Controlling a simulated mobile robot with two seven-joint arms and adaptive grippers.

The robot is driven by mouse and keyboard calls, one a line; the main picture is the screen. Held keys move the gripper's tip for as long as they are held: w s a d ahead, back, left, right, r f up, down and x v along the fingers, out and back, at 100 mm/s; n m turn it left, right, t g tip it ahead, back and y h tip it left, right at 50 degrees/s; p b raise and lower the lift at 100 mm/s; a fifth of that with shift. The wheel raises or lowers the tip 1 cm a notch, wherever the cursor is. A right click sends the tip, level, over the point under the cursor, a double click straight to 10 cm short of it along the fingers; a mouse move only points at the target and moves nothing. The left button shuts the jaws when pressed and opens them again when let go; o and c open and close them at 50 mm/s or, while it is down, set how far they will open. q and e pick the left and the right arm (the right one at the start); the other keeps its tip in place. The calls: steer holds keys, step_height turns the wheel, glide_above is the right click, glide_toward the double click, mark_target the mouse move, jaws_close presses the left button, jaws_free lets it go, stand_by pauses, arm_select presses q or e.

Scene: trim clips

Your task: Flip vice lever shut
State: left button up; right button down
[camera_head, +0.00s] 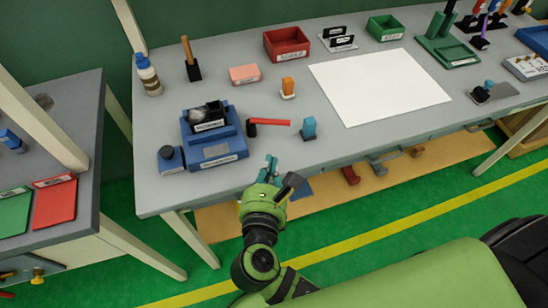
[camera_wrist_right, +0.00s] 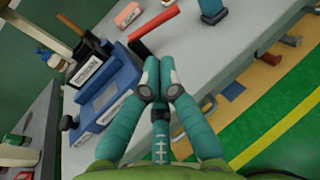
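The blue vice (camera_head: 215,152) stands on the left part of the grey workbench, with a dark labelled part on top. Its red lever (camera_head: 270,122) lies nearly level, pointing right from a black pivot. In the right wrist view the lever (camera_wrist_right: 155,29) runs up and right beyond the fingers, and the vice (camera_wrist_right: 112,92) is at left. My right gripper (camera_head: 270,168) is at the bench's front edge, below the lever and apart from it. Its teal fingers (camera_wrist_right: 161,76) are drawn together with nothing seen between them. My left gripper is not in view.
A teal block (camera_head: 309,127) stands right of the lever's end. A dark-topped knob on a blue base (camera_head: 170,158) is left of the vice. An orange block (camera_head: 287,87) stands behind the lever. A white sheet (camera_head: 380,85) covers the middle of the bench.

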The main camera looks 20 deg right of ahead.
mark_target(277, 124)
steer(key=p+x, duration=0.1)
steer(key=x, duration=0.9)
steer(key=shift+p, duration=0.35)
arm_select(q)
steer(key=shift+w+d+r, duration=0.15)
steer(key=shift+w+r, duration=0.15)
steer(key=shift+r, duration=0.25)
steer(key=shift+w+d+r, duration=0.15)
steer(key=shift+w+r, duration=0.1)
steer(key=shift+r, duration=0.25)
arm_select(e)
steer(key=shift+w+d+f, duration=0.25)
steer(key=shift+w+d, duration=0.05)
steer(key=shift+w, duration=0.3)
